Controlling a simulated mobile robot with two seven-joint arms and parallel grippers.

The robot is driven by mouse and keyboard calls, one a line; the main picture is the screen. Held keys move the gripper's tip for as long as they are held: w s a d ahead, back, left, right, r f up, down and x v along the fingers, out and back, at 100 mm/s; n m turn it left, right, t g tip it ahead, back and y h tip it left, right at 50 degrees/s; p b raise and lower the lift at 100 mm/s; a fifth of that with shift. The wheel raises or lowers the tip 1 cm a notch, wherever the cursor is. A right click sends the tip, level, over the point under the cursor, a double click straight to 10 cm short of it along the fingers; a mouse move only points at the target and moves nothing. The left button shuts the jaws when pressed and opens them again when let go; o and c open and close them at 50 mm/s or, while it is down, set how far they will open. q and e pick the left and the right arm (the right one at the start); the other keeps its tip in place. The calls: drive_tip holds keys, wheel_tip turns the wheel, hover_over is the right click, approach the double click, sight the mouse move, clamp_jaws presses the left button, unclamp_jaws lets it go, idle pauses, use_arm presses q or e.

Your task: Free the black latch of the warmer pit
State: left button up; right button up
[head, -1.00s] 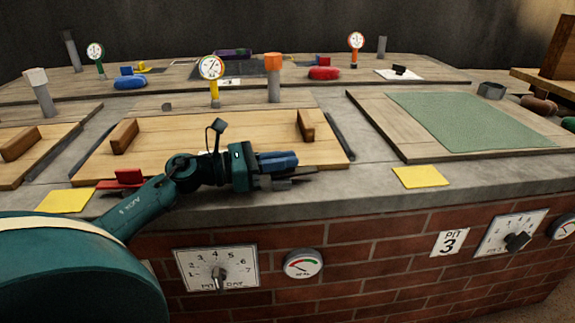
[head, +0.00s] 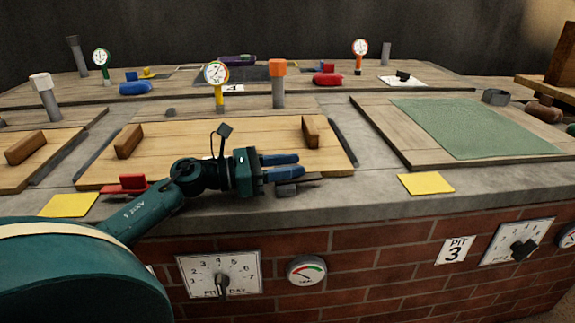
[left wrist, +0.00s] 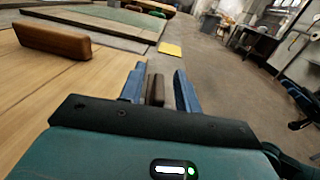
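The black latch (head: 298,184) lies at the front edge of the middle wooden lid (head: 200,150), just below and past my left fingertips; part of it is hidden by them. My left gripper (head: 282,167) has blue fingers pointing right, with a gap between them. In the left wrist view the left gripper (left wrist: 158,88) is open, and a dark brownish block (left wrist: 155,90), likely the latch, shows between the fingers. I cannot tell whether they touch it. A red latch (head: 127,184) sits at the lid's front left. My right gripper is not in view.
The lid has two wooden handles (head: 128,141) (head: 311,132). Yellow cards (head: 426,183) (head: 68,205) lie on the stone ledge. A green cloth (head: 470,127) covers the lid at right. A gauge (head: 216,73) and an orange-topped post (head: 278,85) stand behind the middle lid.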

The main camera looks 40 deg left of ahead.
use_arm(q)
wheel_tip(320, 180, up, 4)
drive_tip(key=shift+r+p, duration=0.15)
drive_tip(key=shift+p, duration=0.8)
wheel_tip(320, 180, up, 4)
drive_tip(key=shift+r+p, duration=0.2)
drive_tip(key=shift+p, duration=0.6)
drive_tip(key=shift+r, duration=0.7)
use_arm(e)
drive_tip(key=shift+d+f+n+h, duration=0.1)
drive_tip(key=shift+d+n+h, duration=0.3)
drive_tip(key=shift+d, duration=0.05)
use_arm(q)
drive_tip(key=shift+c, duration=0.4)
